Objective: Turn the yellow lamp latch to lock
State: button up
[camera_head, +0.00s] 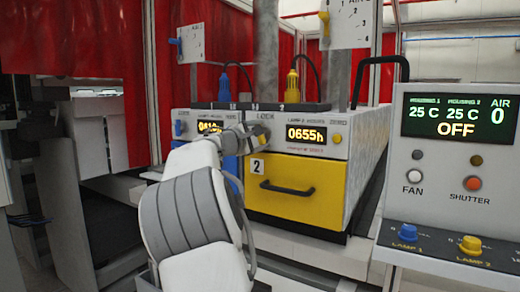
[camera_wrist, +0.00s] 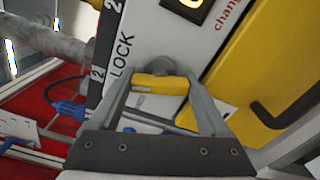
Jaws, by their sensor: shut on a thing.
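The yellow lamp latch (camera_wrist: 160,85) lies between the two fingers of my gripper (camera_wrist: 162,80) in the wrist view, on a round grey mount on the white panel. My gripper is shut on it. The latch lies roughly level across that view. The printed word LOCK (camera_wrist: 122,55) is on the panel to the left of the latch. In the head view my gripper (camera_head: 257,133) reaches the upper left of the lamp 2 housing (camera_head: 345,137), beside the display reading 0655h. My gripper hides most of the latch there.
The yellow drawer (camera_head: 325,190) with its black handle (camera_head: 287,188) is below the panel. A control console (camera_head: 455,150) showing OFF stands at the right. A yellow plug (camera_head: 292,86) and a blue plug (camera_head: 224,86) stand on top. Red curtains (camera_head: 95,45) hang behind.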

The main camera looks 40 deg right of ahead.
jog(key=shift+m+b, duration=1.6)
jog(key=shift+m, duration=0.2)
jog(key=o, duration=1.2)
jog(key=b+v, duration=0.2)
jog(key=v, duration=1.5)
jog(key=shift+a, duration=0.25)
